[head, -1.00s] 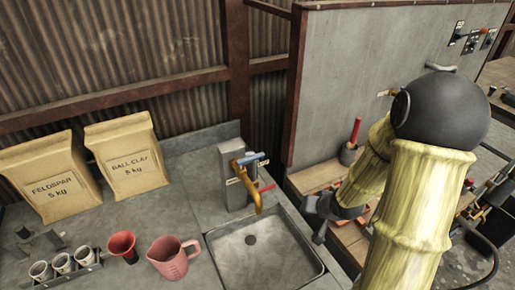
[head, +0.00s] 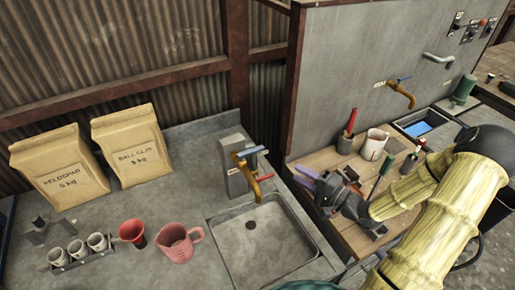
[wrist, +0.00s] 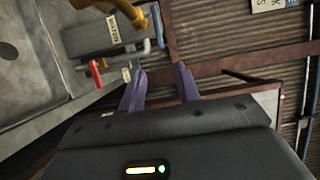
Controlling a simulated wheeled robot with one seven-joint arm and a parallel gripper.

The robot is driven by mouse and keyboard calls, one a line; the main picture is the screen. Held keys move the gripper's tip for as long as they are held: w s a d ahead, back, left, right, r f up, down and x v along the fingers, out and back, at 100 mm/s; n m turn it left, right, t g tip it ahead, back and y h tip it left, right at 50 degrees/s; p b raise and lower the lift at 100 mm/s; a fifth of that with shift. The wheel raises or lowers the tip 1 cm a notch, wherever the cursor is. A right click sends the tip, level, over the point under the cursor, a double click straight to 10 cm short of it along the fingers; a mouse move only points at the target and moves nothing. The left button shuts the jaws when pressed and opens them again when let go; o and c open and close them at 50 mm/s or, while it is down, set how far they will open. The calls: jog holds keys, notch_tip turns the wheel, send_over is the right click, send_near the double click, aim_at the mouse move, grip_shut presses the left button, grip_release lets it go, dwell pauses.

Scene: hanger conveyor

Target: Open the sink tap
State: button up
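The sink tap stands behind the sink (head: 215,245) in the head view. It has a grey post (head: 233,165), a brass-yellow spout (head: 254,186), a blue lever (head: 250,151) and a red lever (head: 264,178). In the wrist view the post (wrist: 98,38) and red lever (wrist: 96,72) show at upper left; the spout is cut off by the top edge. My gripper (head: 304,178) is to the right of the tap, apart from it. Its two purple fingers (wrist: 160,80) are spread with nothing between them.
A second brass tap (head: 398,92) with a blue lever is on the grey panel at right. A wooden bench (head: 335,160) holds a white mug (head: 375,144) and tools.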

aim_at(258, 148)
jog(key=p+x, duration=0.6)
jog(key=x, duration=1)
jog(key=shift+w+a, duration=0.1)
jog(key=shift+w, duration=0.1)
jog(key=shift+w+a+f, duration=0.1)
jog(key=shift+w+a, duration=0.25)
jog(key=shift+a, duration=0.05)
grip_shut()
